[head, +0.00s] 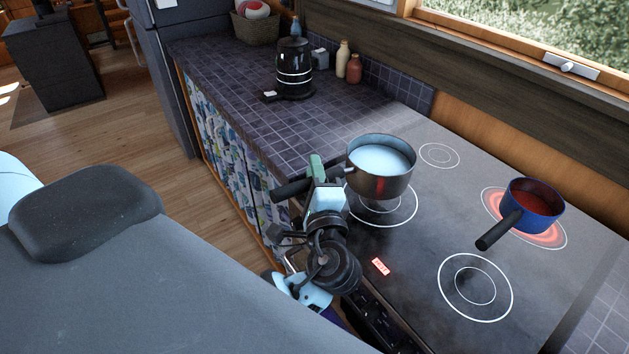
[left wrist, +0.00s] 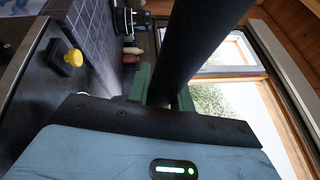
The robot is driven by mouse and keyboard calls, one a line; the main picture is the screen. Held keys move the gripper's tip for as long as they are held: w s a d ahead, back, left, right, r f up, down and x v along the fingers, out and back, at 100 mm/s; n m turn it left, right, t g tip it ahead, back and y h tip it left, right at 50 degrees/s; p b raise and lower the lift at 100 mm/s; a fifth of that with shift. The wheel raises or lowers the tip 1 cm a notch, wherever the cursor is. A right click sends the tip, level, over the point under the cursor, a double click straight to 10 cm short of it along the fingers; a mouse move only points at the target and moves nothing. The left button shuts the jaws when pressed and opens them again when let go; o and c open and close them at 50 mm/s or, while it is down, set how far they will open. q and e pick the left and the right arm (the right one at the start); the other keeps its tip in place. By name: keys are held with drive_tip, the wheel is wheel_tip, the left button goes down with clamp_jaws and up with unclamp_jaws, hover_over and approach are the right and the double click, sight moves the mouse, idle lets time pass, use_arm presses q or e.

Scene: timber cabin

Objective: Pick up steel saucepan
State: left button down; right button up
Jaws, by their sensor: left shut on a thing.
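The steel saucepan (head: 380,184) is in the head view, over the near left ring of the cooktop. Pale, bluish-white contents show inside it. It looks upright and seems a little above the ring, though the gap is hard to judge. Its black handle (head: 292,188) points left. My left gripper (head: 316,172) is shut on the handle. In the left wrist view the dark handle (left wrist: 200,45) runs between the green fingers of my left gripper (left wrist: 163,88). My right gripper is not in view.
A blue saucepan (head: 538,197) with red contents sits on a glowing ring at the right of the cooktop (head: 420,250). The near right ring is empty. A black kettle (head: 294,68), two bottles and a basket (head: 255,25) stand on the tiled counter (head: 225,95).

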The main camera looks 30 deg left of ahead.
use_arm(q)
drive_tip(key=shift+r, duration=1.1)
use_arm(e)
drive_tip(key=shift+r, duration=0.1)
use_arm(q)
drive_tip(key=shift+r, duration=0.1)
